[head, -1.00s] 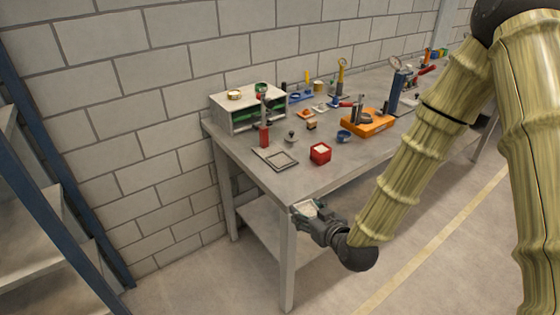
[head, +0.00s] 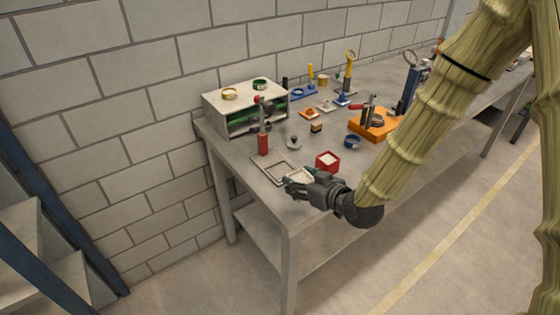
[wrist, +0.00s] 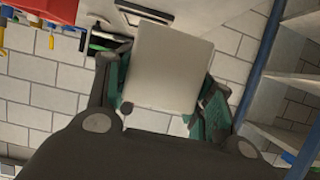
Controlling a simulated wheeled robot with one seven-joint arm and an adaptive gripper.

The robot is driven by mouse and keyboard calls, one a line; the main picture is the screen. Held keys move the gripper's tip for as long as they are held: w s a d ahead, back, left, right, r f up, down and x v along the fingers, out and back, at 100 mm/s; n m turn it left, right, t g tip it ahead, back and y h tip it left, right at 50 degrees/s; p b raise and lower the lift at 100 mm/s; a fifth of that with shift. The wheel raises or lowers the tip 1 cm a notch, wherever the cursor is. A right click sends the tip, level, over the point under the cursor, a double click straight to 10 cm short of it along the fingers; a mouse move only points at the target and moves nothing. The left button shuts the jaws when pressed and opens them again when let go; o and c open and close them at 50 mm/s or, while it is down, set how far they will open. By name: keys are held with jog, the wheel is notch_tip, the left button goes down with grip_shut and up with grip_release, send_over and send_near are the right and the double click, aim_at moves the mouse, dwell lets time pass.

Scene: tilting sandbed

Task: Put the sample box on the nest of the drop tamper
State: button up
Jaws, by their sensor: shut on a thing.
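The sample box (head: 299,176) is a small pale box, held in my gripper (head: 298,181) at the front of the bench. In the wrist view its flat, light grey face (wrist: 167,68) fills the space between the two green-padded fingers (wrist: 165,90). What looks like the drop tamper (head: 263,143) is a red post with a dark upper part. At its foot lies a flat grey plate with a raised square frame, apparently the nest (head: 270,164). In the head view my gripper and box overlap the near right corner of that frame; their height above it is unclear.
A red box with white contents (head: 328,161) stands close to the right of my gripper. A grey shelf unit (head: 213,104) is behind the red post. An orange-based device (head: 368,128), a blue ring (head: 352,142) and small pieces stand farther along the bench (head: 258,216).

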jog(key=w+a+p, duration=0.1)
jog(key=w, duration=0.3)
jog(key=w+a+p, duration=0.2)
jog(key=w, duration=0.3)
jog(key=w+a+f+p, duration=0.1)
jog(key=w+a+p, duration=0.1)
jog(key=w, duration=0.3)
jog(key=shift+a, duration=0.1)
jog(key=shift+w+f, duration=0.1)
jog(key=shift+w, duration=0.1)
jog(key=shift+s+f+p, duration=0.1)
jog(key=shift+f+p, duration=0.65)
jog(key=shift+p, duration=0.1)
jog(key=shift+f+p, duration=0.35)
jog(key=shift+f, duration=0.6)
jog(key=shift+f, duration=0.1)
jog(key=shift+f, duration=0.1)
jog(key=o, duration=1.2)
